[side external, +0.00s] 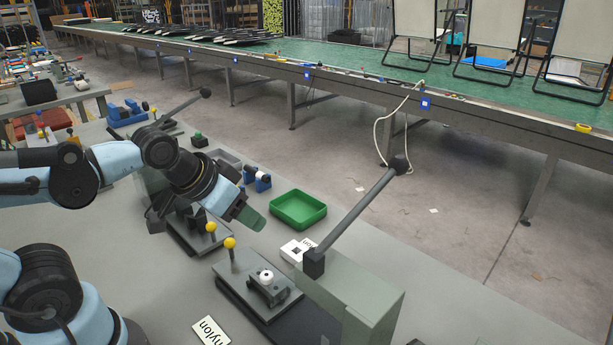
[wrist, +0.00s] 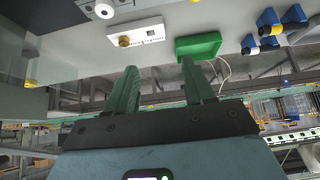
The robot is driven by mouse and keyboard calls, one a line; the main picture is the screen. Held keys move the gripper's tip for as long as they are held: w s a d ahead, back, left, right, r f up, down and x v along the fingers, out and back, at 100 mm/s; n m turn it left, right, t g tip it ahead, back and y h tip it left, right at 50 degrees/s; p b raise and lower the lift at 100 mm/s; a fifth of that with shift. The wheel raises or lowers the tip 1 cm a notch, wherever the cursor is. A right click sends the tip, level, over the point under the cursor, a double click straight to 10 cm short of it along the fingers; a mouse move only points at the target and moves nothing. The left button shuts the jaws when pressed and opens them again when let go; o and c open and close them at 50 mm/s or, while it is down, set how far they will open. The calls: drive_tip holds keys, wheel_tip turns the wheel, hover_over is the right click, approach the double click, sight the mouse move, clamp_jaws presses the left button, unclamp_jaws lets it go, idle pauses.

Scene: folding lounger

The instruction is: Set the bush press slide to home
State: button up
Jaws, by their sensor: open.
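The nearer press in the side view has a grey body (side external: 365,290) and a long lever with a black ball, raised up to the right. At its foot a slide plate (side external: 250,290) carries a dark nest with a white bush (side external: 267,276) and a yellow-knobbed handle (side external: 230,243). The white bush also shows at the top of the wrist view (wrist: 105,10). My gripper (side external: 250,217) is open and empty, with green fingers, above the bench behind this slide. It points down to the right, apart from the knob. The wrist view shows both fingers (wrist: 160,72) spread, nothing between them.
A second fixture (side external: 195,235) with a yellow knob stands behind, partly hidden by my arm. A green tray (side external: 298,210), a white labelled block (side external: 297,250) and blue stands (side external: 257,180) lie beyond. A "nylon" label (side external: 211,331) lies at the front.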

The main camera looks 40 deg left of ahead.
sight(230, 239)
idle(0.3)
drive_tip(key=shift+c, duration=0.6)
drive_tip(key=shift+s+a+f+n+g+y, duration=0.1)
drive_tip(key=shift+a+f+n+g+y, duration=0.25)
drive_tip(key=shift+a+f+g, duration=1.1)
drive_tip(key=shift+a+f+n+g+y, duration=0.4)
drive_tip(key=shift+f+g, duration=0.7)
drive_tip(key=shift+f, duration=0.95)
drive_tip(key=shift+s+a+f+n+g+y, duration=0.1)
drive_tip(key=shift+a+f+n+g+y, duration=0.25)
drive_tip(key=shift+a+f+g, duration=1.1)
drive_tip(key=shift+d+f, duration=0.3)
drive_tip(key=shift+d, duration=0.25)
drive_tip(key=shift+c, duration=0.3)
clamp_jaws()
